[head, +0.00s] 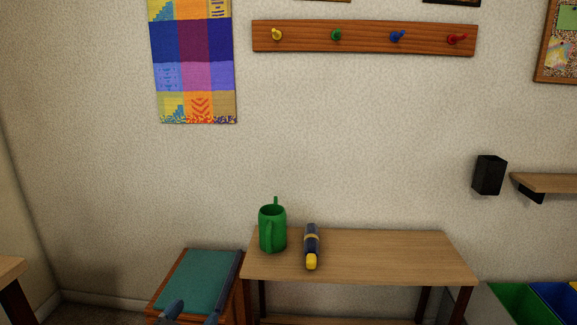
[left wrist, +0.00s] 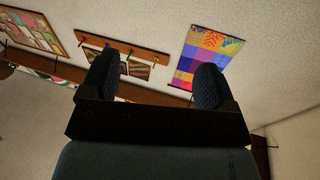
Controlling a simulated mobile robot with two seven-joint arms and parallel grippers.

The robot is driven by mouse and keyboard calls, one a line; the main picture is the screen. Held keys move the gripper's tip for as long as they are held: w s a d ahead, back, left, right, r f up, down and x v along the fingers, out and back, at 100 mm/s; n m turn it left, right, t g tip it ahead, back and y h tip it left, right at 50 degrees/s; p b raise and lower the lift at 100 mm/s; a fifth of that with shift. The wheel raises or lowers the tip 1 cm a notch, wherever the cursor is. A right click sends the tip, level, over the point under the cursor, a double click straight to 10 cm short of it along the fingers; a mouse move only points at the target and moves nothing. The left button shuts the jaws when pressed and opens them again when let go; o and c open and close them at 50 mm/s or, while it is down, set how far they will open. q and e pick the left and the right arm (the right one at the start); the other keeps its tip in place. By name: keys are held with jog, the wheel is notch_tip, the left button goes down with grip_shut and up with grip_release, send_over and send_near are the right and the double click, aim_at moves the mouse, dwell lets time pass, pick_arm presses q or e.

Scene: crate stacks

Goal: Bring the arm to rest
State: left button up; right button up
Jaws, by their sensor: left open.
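My left gripper (head: 192,312) shows at the bottom edge of the head view, in front of the teal-topped wooden box (head: 200,274). In the left wrist view its two dark fingers (left wrist: 154,82) stand wide apart with nothing between them, so it is open and empty. Most of my left arm is out of the head view. My right gripper is in neither view.
A wooden table (head: 390,258) stands against the wall, bearing a green watering can (head: 272,238) and a dark-and-yellow flashlight (head: 312,244). Green and blue bins (head: 520,300) are at lower right. A wall shelf (head: 550,183) juts out at right. The table's right half is clear.

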pick_arm(q)
jog(key=s+d+r+n+h, duration=0.1)
jog(key=s+d+r, duration=0.25)
jog(key=s, duration=0.65)
jog(key=s+d+r+h, duration=0.25)
jog(key=s+d, duration=0.25)
jog(key=s, duration=0.6)
jog(key=s+a+r+g+y+p, duration=0.4)
jog(key=a+r+g+y+p, duration=0.2)
jog(key=p, duration=3.2)
jog(key=shift+s+a+r+n+g+y, duration=0.15)
jog(key=shift+a+r+n+g+y, duration=0.2)
jog(key=shift+a+r, duration=0.65)
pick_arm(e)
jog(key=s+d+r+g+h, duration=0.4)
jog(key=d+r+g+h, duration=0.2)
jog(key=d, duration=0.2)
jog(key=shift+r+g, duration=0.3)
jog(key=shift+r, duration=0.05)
pick_arm(q)
jog(key=shift+a+f, duration=0.1)
